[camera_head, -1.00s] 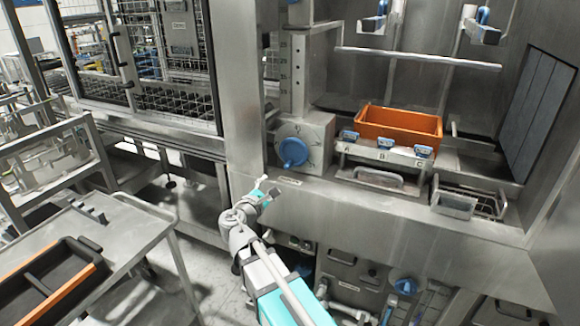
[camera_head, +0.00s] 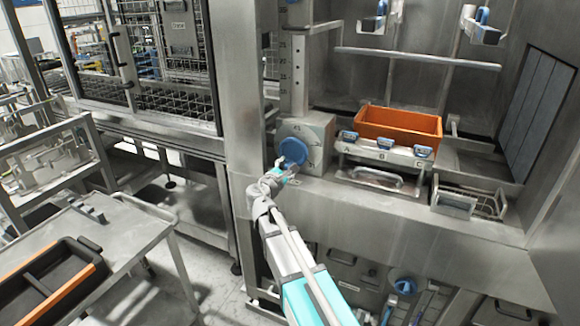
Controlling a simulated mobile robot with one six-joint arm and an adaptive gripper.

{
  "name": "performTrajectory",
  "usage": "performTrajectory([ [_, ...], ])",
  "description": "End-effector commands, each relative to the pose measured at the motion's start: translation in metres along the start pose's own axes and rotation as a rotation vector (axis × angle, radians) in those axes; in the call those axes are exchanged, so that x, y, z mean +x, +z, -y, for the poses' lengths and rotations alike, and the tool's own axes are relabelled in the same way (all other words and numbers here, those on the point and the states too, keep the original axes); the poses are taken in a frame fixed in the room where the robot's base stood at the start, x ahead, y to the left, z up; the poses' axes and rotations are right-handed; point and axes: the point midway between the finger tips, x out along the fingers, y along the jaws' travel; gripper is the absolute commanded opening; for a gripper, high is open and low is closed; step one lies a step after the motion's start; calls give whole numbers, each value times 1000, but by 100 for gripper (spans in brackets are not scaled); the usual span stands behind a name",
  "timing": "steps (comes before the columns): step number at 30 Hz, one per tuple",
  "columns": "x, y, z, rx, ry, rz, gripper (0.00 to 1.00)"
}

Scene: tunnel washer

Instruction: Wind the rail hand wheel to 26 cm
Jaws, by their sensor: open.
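The rail hand wheel looks to be the blue round knob (camera_head: 293,151) on a grey box with a marked dial face at the foot of the column. An upright scale (camera_head: 299,75) with small marks rises above it; its figures are too small to read surely. My gripper (camera_head: 284,163) is open at the lower front of the blue knob and covers part of its lower edge. I cannot tell whether it touches the knob.
An orange bin (camera_head: 400,133) stands right of the knob, behind a ledge with blue clips (camera_head: 383,144) marked A, B, C. A horizontal bar (camera_head: 418,58) crosses above. A wire basket (camera_head: 468,202) sits at the right. A steel cart (camera_head: 105,225) stands at the left.

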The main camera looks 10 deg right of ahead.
Motion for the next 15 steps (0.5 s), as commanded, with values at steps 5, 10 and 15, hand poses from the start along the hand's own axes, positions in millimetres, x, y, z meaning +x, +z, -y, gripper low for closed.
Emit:
performTrajectory([
  [5,7,0,0,0,1,-1,65],
  [10,8,0,0,0,1,-1,65],
  [15,7,0,0,0,1,-1,56],
])
